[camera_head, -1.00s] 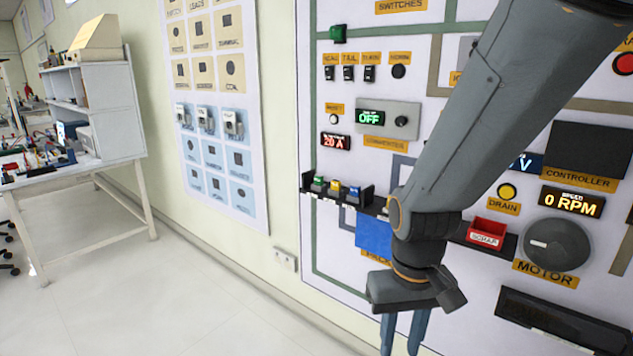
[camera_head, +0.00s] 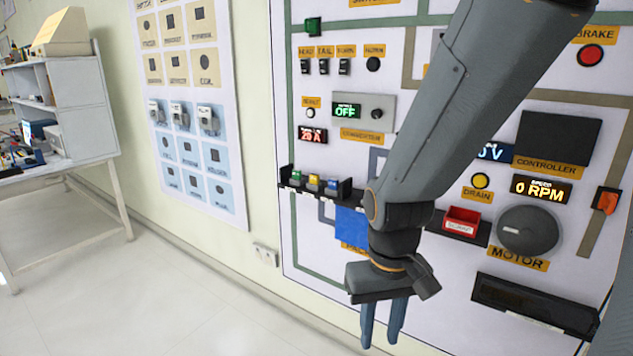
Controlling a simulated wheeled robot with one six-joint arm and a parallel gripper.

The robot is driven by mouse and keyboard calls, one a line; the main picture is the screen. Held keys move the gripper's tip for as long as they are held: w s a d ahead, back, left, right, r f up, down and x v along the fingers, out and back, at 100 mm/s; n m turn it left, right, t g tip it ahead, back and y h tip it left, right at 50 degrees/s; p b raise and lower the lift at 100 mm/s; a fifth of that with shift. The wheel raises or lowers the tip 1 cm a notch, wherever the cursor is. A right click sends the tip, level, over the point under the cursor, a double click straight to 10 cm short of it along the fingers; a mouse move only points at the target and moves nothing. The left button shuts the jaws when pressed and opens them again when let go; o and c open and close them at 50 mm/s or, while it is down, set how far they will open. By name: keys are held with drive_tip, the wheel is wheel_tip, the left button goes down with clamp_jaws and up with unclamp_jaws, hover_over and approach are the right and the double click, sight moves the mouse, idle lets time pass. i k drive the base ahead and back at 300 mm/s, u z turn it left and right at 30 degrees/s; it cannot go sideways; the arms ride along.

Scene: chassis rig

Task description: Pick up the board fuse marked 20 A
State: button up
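Three small fuse-like parts sit in a black rack (camera_head: 345,192) on the wall board: a green one (camera_head: 296,177), a yellow one (camera_head: 314,181) and a blue one (camera_head: 332,185). Their markings are too small to read, so I cannot tell which is marked 20 A. My gripper (camera_head: 380,338) hangs pointing down, below and to the right of the rack and apart from it. Its two fingers are spread with an empty gap between them. My arm hides the right end of the rack.
A blue panel (camera_head: 350,225) is below the rack. A workbench (camera_head: 60,170) stands at left; the floor before it is clear.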

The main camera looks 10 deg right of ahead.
sight(314, 179)
drive_tip(key=u, duration=0.35)
drive_tip(key=i, duration=1.55)
drive_tip(key=z, duration=0.65)
